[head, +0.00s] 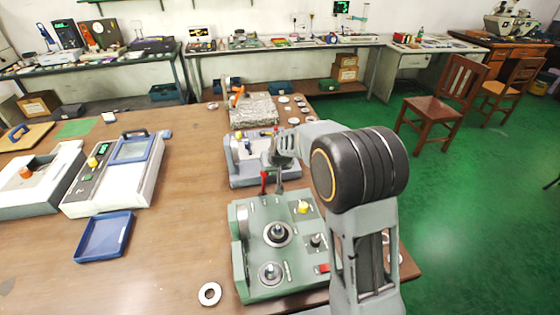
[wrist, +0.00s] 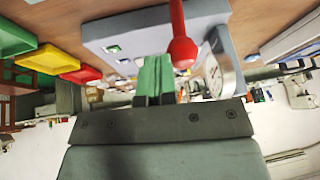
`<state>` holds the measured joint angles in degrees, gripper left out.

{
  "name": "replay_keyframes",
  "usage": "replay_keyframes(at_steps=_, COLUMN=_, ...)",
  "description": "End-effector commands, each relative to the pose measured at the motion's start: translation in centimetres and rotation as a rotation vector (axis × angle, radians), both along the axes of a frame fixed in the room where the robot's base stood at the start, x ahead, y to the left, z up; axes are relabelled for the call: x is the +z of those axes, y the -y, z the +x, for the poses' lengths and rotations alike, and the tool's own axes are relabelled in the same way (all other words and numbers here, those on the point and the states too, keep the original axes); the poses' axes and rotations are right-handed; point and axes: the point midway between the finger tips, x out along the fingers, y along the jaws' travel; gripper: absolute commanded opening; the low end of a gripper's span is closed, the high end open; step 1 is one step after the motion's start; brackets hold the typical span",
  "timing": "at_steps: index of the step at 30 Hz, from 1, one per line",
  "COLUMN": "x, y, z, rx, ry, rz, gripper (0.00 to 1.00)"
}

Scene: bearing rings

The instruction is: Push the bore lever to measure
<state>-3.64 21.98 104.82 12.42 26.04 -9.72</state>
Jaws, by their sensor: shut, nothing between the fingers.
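The bore lever, a red handle with a rounded knob (wrist: 182,48), stands out from a blue-grey gauge fixture (wrist: 125,28) in the wrist view. In the head view the red lever (head: 264,182) shows at the front of the grey fixture (head: 240,176). My gripper (wrist: 155,62) has its green fingers together and empty. They are close beside the lever, to its left in the wrist view; I cannot tell whether they touch it. In the head view my gripper (head: 279,184) is just right of the lever, and my arm hides the fixture's right side. A round dial (wrist: 216,72) shows beside the lever.
A green machine (head: 240,262) with posts and knobs stands in front of the fixture. A blue tray (head: 103,237) and a loose ring (head: 210,293) lie on the wooden table. A grey stone-like block (head: 253,110) is behind the fixture.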

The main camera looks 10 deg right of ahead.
Motion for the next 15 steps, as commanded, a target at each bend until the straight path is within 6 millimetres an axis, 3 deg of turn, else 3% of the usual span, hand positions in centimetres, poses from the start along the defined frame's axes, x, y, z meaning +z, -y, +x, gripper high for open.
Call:
replay_keyframes(at_steps=1, x=0.8, y=-0.8, z=-0.1, rx=0.009, ry=-0.002, rz=-0.036, gripper=0.00)
replay_keyframes(at_steps=15, x=0.0, y=-6.0, z=0.0, rx=0.001, ry=-0.001, rz=-0.044, gripper=0.00)
